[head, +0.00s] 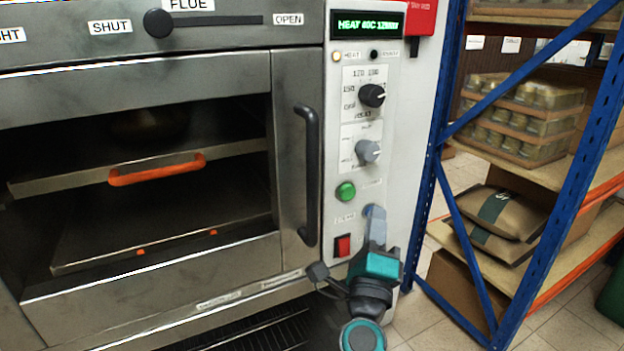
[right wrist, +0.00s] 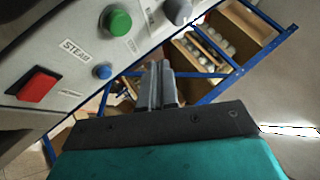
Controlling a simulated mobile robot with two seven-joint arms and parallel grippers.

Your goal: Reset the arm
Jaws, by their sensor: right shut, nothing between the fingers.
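My right gripper (head: 375,222) is in front of the lower part of the oven's control panel, its arm coming up from below. Its grey fingers are together and empty; they also show in the right wrist view (right wrist: 157,84). They overlap the panel in the head view, just right of the red switch (head: 343,245) and below the green button (head: 345,191). In the right wrist view the green button (right wrist: 116,22), a small blue button (right wrist: 102,71) and the red switch (right wrist: 38,87) lie left of the fingers, apart from them. My left gripper is not in view.
The oven (head: 309,170) has a steel front with an upright dark handle and a dark opening. Inside is a tray with an orange handle (head: 157,169). A blue-framed rack (head: 575,190) at the right holds jars and sacks. Tiled floor shows between oven and rack.

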